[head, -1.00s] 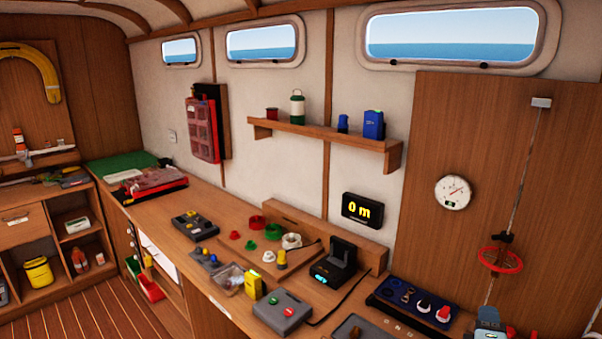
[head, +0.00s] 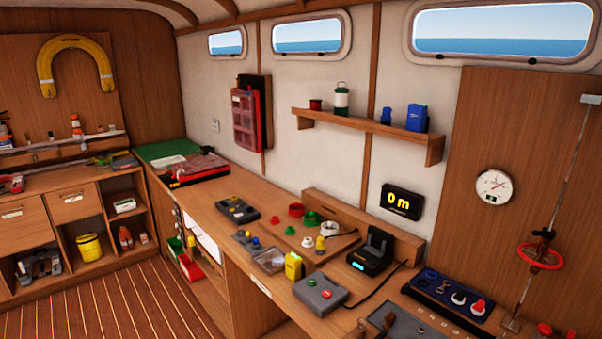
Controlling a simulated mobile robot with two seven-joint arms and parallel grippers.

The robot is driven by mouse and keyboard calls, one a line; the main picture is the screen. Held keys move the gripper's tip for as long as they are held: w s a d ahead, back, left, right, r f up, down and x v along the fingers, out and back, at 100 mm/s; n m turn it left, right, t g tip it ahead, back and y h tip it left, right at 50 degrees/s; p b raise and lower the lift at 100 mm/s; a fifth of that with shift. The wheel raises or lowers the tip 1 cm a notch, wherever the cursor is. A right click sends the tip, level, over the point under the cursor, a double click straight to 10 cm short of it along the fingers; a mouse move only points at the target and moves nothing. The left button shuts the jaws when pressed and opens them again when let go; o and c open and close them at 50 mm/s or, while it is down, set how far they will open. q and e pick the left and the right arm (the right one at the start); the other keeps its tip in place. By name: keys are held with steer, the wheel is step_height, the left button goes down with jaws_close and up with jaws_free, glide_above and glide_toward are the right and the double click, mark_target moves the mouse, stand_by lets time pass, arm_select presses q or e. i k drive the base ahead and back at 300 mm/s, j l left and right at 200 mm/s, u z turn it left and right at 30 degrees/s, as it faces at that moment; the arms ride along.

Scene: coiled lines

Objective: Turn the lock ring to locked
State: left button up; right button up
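I cannot pick out with certainty which part is the lock ring. A red ring-shaped handwheel (head: 540,256) sits around a slanted line on the wooden panel at the right. Neither of my grippers shows in the head view.
The long wooden bench (head: 208,193) runs along the wall. A grey box with buttons (head: 320,294), a yellow bottle (head: 293,266) and a black dock (head: 372,249) stand on it. A shelf (head: 362,124) hangs above. The plank floor (head: 110,305) at left is clear.

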mark_target(547, 235)
steer(key=z, duration=1.4)
steer(key=l+z, duration=0.55)
steer(key=z, duration=0.25)
steer(key=i+l+z, duration=0.1)
steer(key=l+z, duration=0.15)
steer(key=z, duration=0.2)
